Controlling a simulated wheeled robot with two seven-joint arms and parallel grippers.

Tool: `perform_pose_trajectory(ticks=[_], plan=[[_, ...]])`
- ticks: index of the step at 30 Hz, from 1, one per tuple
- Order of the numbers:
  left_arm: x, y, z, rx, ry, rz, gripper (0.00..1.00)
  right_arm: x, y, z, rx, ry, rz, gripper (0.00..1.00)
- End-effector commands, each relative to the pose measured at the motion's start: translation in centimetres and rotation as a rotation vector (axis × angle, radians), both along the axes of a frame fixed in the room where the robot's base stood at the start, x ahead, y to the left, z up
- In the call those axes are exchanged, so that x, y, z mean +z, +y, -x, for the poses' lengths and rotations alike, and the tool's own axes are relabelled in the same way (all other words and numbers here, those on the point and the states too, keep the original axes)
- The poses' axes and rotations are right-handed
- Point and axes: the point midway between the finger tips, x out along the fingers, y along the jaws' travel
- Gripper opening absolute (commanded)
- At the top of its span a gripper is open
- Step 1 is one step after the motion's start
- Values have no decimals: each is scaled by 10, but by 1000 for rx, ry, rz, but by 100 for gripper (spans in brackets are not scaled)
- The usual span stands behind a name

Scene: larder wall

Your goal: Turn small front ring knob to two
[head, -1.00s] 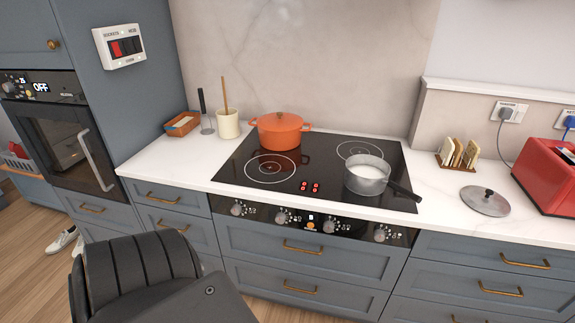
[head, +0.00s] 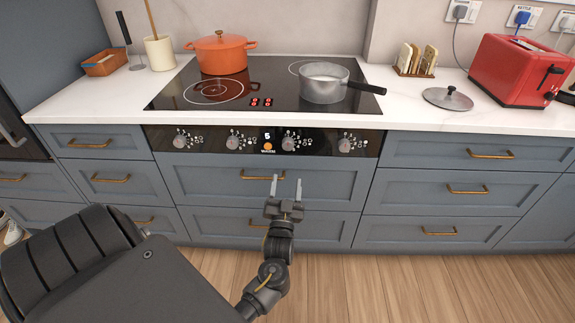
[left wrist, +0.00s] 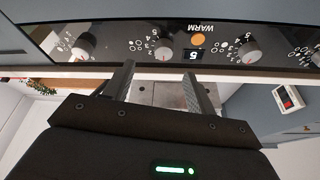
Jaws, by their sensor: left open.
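The black control panel on the cooker front holds a row of knobs: far left (head: 181,142), left of centre (head: 233,143), right of centre (head: 289,144) and far right (head: 345,146). The markings are too small to tell which knob serves the small front ring. My left gripper (head: 287,180) is open and empty, in front of the upper drawer, below the right-of-centre knob. In the upside-down left wrist view, the open fingers (left wrist: 160,76) point toward that knob (left wrist: 163,52), apart from it. My right gripper is not in view.
An orange pot (head: 221,55) and a grey saucepan (head: 324,84) stand on the black hob; the saucepan handle points right. A brass drawer handle (head: 258,177) is beside my left fingers. A small display (head: 267,136) and orange button (head: 268,147) sit mid-panel.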

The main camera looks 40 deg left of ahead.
Motion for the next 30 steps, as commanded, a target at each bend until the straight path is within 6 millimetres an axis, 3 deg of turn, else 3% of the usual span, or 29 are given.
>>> perform_pose_trajectory(ticks=[8, 21, 30], plan=[[15, 7, -1, 20, -36, -11, 56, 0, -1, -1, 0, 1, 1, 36], [42, 46, -58, 19, -34, -12, 56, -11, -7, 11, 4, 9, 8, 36], [51, 61, -78, 18, -31, -9, 56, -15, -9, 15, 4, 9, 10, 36]])
